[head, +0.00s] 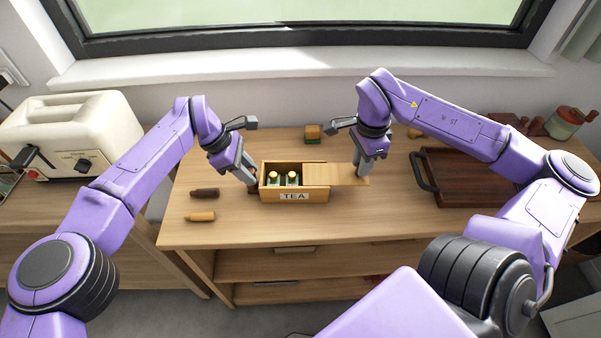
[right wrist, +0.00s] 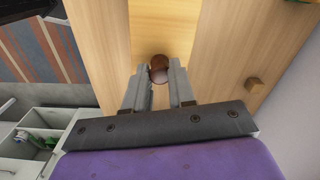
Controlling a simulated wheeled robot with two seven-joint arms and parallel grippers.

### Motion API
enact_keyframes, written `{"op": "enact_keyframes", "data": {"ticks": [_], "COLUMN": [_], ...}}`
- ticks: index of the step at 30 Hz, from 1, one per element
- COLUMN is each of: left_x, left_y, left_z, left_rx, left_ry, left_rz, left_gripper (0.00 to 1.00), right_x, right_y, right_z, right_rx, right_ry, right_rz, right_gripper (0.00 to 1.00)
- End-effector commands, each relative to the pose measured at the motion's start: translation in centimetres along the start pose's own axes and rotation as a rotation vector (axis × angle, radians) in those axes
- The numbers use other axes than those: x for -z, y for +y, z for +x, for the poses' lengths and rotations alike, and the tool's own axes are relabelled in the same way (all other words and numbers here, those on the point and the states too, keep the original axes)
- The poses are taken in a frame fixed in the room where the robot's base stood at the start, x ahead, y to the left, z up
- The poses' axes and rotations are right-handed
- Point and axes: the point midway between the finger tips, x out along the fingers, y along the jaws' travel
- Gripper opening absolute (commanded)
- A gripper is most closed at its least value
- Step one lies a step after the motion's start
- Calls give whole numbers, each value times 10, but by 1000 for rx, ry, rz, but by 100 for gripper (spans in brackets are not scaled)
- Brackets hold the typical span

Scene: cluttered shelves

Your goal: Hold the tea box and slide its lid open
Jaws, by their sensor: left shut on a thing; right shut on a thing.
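The wooden tea box (head: 294,196), with a "TEA" label on its front, stands on the counter. Its lid (head: 335,174) is slid to the right and sticks out past the box's right end. The left part is open and shows bottle-like items with pale tops (head: 282,178). My left gripper (head: 252,182) is shut on the box at its left end. My right gripper (head: 358,171) is shut on the lid near its right end. In the right wrist view, a round brown knob (right wrist: 158,66) shows between the fingers of my right gripper (right wrist: 159,80).
Two small bottle-shaped items, dark (head: 205,193) and yellow (head: 201,216), lie left of the box. A small block (head: 312,132) stands behind it. A dark wooden tray (head: 470,180) lies to the right. A toaster (head: 70,135) stands far left. The counter's front is clear.

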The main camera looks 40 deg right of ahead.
Motion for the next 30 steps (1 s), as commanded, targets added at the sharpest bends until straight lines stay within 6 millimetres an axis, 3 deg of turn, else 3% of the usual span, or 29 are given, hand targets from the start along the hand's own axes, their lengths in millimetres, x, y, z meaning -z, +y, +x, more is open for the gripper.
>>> {"op": "enact_keyframes", "data": {"ticks": [17,18,21,30], "left_x": [2,2,1,1], "left_y": [0,0,0,0], "left_z": [0,0,0,0], "left_rx": [-1,-1,-1,-1], "left_ry": [2,2,2,1], "left_rz": [-2,-2,-2,-1], "left_gripper": [0,0,0,0], "right_x": [7,8,8,8], "right_y": [2,2,2,2], "right_z": [0,0,0,-2], "right_rx": [-2,-1,-1,1], "right_ry": [0,0,0,0], "right_rz": [1,1,0,-1], "right_gripper": [0,27,54,54]}}
